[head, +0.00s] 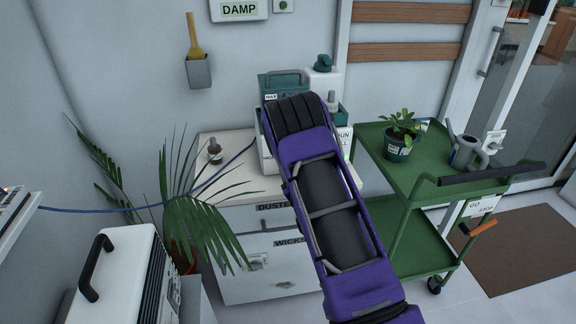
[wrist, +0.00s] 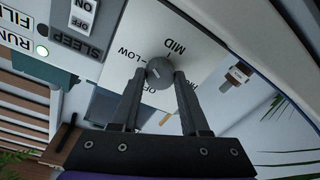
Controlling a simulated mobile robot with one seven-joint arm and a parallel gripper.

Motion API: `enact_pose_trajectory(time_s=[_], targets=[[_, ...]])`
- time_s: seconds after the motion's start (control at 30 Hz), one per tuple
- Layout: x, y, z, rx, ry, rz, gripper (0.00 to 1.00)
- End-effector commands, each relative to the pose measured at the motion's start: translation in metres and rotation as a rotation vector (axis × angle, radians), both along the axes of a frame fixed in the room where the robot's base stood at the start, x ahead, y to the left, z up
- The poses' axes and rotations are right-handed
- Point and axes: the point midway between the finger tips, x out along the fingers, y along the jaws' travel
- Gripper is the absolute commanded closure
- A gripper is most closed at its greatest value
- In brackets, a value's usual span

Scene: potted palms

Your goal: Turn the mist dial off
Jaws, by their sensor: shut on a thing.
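The mist dial (wrist: 159,71) is a small round grey knob on a white plate (wrist: 125,45) in the wrist view. I cannot tell for sure which mark the knob points to. My gripper (wrist: 162,78) is shut on the dial, one finger on each side. In the head view my purple forearm hides the gripper and the dial, and covers much of the white and teal machine (head: 283,83) on the cabinet.
A brown bottle (head: 215,152) stands left on the cabinet (head: 235,218). A green cart (head: 420,185) with a potted plant (head: 399,140) stands right; palm fronds (head: 195,205) spread left.

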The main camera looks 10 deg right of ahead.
Motion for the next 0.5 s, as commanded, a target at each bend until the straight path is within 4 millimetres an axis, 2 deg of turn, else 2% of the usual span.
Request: enact_pose_trajectory(time_s=[0.5], targets=[[-0.0003, 0.0001, 0.0014, -0.490, 0.001, 0.001, 1.00]])
